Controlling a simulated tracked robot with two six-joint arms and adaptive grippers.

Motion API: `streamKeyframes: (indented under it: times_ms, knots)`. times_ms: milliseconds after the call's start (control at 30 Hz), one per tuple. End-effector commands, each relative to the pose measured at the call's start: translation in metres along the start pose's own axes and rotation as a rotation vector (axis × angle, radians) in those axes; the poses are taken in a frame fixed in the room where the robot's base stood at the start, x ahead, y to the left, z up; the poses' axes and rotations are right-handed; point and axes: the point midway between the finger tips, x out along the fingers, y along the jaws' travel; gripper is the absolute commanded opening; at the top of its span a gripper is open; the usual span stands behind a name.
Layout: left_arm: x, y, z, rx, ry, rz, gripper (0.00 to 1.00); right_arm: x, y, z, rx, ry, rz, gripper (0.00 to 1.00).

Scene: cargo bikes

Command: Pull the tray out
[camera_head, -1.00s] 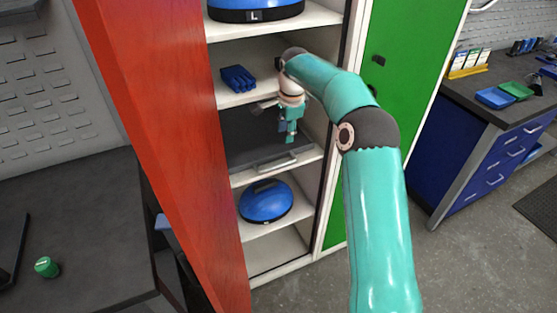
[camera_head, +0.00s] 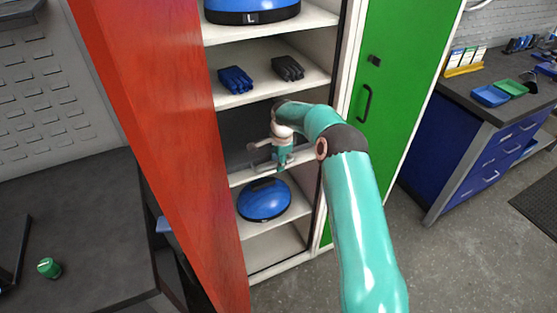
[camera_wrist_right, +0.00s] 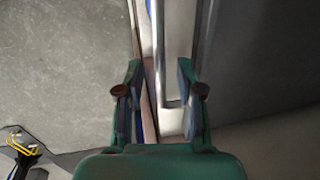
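The tray (camera_head: 238,130) is a dark pull-out shelf with a light front edge, inside the open cabinet between the glove shelf and the blue helmet's shelf. A pale bar handle (camera_head: 268,169) runs along its front. My right gripper (camera_head: 284,160) is at this handle and hides part of it. In the right wrist view, the gripper (camera_wrist_right: 159,95) is open, with its two fingers apart. The metal handle (camera_wrist_right: 161,60) reaches between them, and a gap shows on both sides. My left gripper is not in view.
A red door (camera_head: 150,130) stands open on the left, and a green door (camera_head: 385,90) is on the right. Blue gloves (camera_head: 235,79) and dark gloves (camera_head: 288,68) lie on the shelf above. A blue helmet (camera_head: 264,200) sits below. The floor in front is clear.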

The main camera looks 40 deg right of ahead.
Motion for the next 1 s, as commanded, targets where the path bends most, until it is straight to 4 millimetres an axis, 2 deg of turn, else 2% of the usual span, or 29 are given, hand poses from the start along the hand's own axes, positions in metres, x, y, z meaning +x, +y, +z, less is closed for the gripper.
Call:
streamKeyframes:
  times_ms: [167, 267, 400, 800, 1000]
  knots:
    - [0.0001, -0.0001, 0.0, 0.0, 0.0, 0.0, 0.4, 0.0001, -0.0002, 0.0001, 0.0, 0.0, 0.0, 0.37]
    - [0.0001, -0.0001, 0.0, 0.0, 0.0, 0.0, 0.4, 0.0, -0.0002, 0.0002, 0.0, 0.0, 0.0, 0.24]
    - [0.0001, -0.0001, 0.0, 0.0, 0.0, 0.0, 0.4, -0.0001, -0.0002, 0.0003, 0.0, 0.0, 0.0, 0.01]
    - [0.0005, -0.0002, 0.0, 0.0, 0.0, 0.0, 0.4, -0.0002, 0.0, 0.0006, -0.001, 0.0, -0.001, 0.0]
    - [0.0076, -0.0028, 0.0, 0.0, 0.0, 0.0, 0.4, 0.0001, 0.006, 0.0091, -0.014, -0.003, -0.001, 0.0]
